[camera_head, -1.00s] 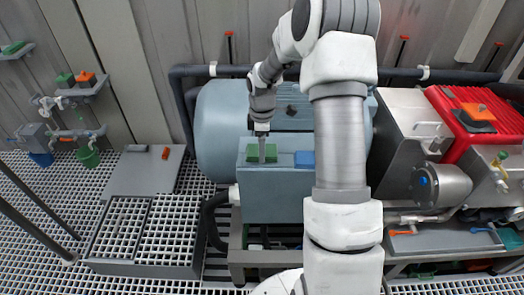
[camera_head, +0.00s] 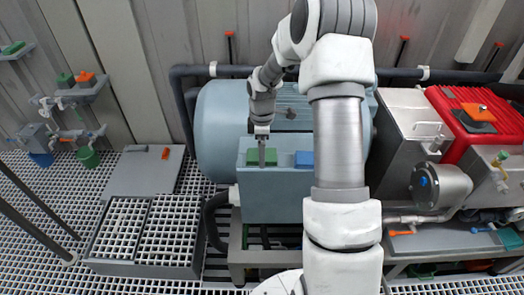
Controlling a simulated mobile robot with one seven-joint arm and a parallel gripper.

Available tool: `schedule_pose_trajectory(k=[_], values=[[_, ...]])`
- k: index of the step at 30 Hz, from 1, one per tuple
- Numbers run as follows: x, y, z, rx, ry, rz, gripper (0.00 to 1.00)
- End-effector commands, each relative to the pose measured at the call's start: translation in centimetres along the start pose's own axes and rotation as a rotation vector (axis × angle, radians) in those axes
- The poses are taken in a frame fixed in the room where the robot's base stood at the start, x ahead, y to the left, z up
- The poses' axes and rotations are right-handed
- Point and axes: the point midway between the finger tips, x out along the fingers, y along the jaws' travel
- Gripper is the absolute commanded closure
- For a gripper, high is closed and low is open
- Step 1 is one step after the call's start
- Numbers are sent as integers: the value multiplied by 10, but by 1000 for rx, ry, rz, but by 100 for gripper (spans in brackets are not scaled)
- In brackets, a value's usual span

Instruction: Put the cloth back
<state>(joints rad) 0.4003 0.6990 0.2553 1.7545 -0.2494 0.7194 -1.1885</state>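No thing can be told for certain as the cloth. A flat green piece (camera_head: 254,158) lies on top of the blue-grey box in front of the big cylinder, and it may be folded cloth. A similar blue piece (camera_head: 304,158) lies to its right. My gripper (camera_head: 262,161) points straight down at the green piece, its grey fingers covering the middle of it. Whether the fingers touch or hold it cannot be seen. The fingers show edge-on as one narrow bar, so their opening is hidden.
The blue-grey cylinder (camera_head: 222,120) stands behind the box, with dark pipes around it. A steel cabinet (camera_head: 400,125) and red unit (camera_head: 455,125) stand at right. A grey plate (camera_head: 140,178) with an orange item (camera_head: 166,153) and a grated platform (camera_head: 150,268) are at left.

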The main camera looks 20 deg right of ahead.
Motion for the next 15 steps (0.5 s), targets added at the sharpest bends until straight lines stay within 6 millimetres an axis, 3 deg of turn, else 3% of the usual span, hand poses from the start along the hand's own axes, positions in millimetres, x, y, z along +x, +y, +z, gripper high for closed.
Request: schedule_pose_trajectory(k=[9,15], values=[[-68,1,0,1,1,6,0],[-102,1,0,0,0,4,0]])
